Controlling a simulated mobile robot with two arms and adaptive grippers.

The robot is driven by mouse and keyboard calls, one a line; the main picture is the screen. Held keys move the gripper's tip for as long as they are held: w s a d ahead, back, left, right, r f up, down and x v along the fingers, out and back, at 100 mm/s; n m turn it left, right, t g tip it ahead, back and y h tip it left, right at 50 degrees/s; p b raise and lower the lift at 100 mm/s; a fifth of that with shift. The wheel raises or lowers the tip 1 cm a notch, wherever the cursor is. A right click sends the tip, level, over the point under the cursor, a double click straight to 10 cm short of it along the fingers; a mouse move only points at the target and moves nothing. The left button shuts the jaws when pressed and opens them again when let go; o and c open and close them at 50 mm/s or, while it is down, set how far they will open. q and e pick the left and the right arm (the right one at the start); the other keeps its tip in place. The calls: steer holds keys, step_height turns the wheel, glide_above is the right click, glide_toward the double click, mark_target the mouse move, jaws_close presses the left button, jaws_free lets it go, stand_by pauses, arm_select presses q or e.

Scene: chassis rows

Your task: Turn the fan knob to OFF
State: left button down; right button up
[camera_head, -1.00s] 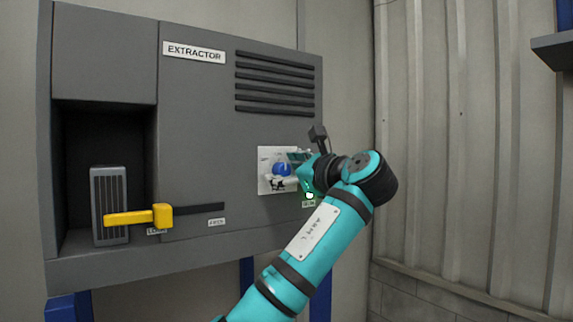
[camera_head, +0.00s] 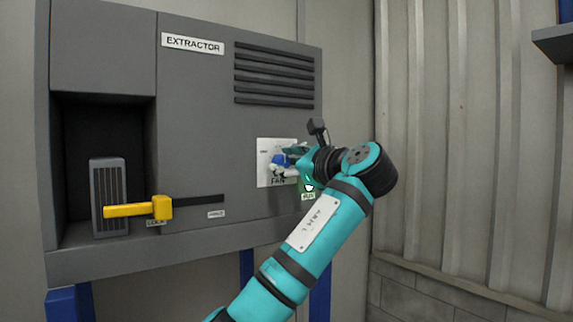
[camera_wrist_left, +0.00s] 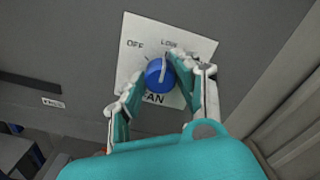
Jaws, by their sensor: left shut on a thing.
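The blue fan knob (camera_head: 278,160) sits on a white plate (camera_head: 264,178) on the grey extractor panel. In the wrist view the knob (camera_wrist_left: 154,76) has a white pointer line directed upward, close to the LOW mark and right of the OFF mark. The word FAN shows below it, partly covered by a finger. My left gripper (camera_wrist_left: 160,76) has its fingers on both sides of the knob and is shut on it; the left gripper (camera_head: 284,163) also covers part of the plate in the head view. My right gripper is not in view.
A yellow lever (camera_head: 138,209) sticks out at the lower left, in front of a grey ribbed block (camera_head: 108,190) in a recess. Dark vent slats (camera_head: 274,78) are above the knob. A green label (camera_head: 308,188) is just below my wrist. A corrugated wall (camera_head: 460,130) stands at the right.

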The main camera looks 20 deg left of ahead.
arm_select(q)
steer(key=n+b, duration=0.1)
steer(key=n, duration=0.2)
steer(key=n+b, duration=0.1)
steer(key=n, duration=0.1)
steer(key=shift+n, duration=0.3)
steer(key=n, duration=0.3)
steer(key=shift+b, duration=0.35)
steer(key=shift+f+n, duration=0.1)
steer(key=shift+n, duration=1.2)
steer(key=c, duration=1)
jaws_free()
steer(key=shift+s, duration=0.1)
steer(key=shift+o, duration=0.3)
